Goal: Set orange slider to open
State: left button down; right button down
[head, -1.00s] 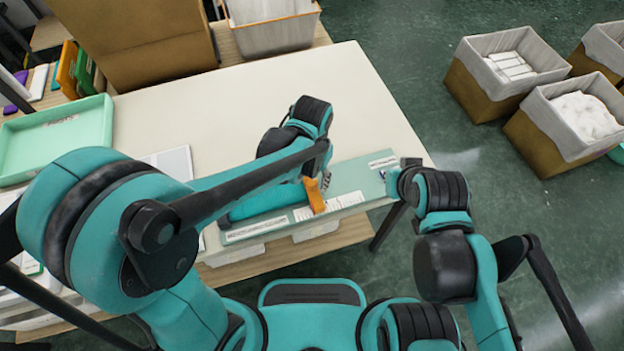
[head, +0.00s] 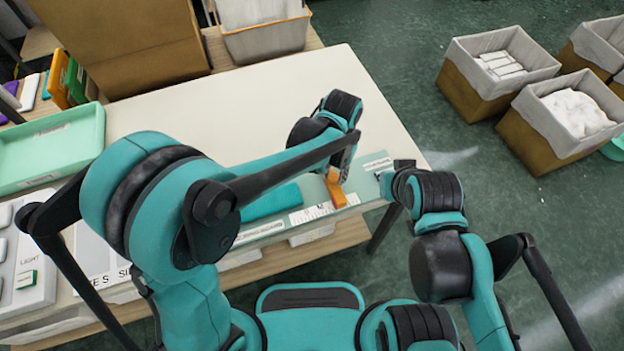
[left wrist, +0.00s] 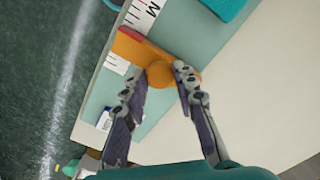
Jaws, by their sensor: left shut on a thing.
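The orange slider (head: 335,190) is on the pale green panel strip (head: 262,230) along the front edge of the table, towards its right end. My left gripper (head: 341,170) is at the slider from above. In the left wrist view, the slider's round orange knob (left wrist: 160,74) sits between the fingertips of my left gripper (left wrist: 161,82), which is shut on it. The slider's flat orange part (left wrist: 133,45) lies across a white printed scale (left wrist: 142,14). My right gripper (head: 386,183) is near the right end of the panel; its fingers are not clear.
A teal folded item (head: 270,203) lies on the panel left of the slider. A light green tray (head: 50,148) is on the table's left. The cream tabletop (head: 230,110) is mostly clear. Lined bins (head: 500,62) stand on the floor at right.

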pick_arm(q)
jog(key=d, duration=0.2)
jog(key=w+d, duration=0.1)
jog(key=d, duration=0.1)
jog(key=w+d, duration=0.1)
jog(key=d, duration=0.1)
jog(key=shift+d, duration=0.2)
jog(key=c, duration=1.2)
grip_release()
jog(key=shift+w+d, duration=0.1)
jog(key=shift+d, duration=0.05)
jog(key=shift+r, duration=0.1)
notch_tip(320, 180, up, 12)
jog(key=shift+f, duration=0.1)
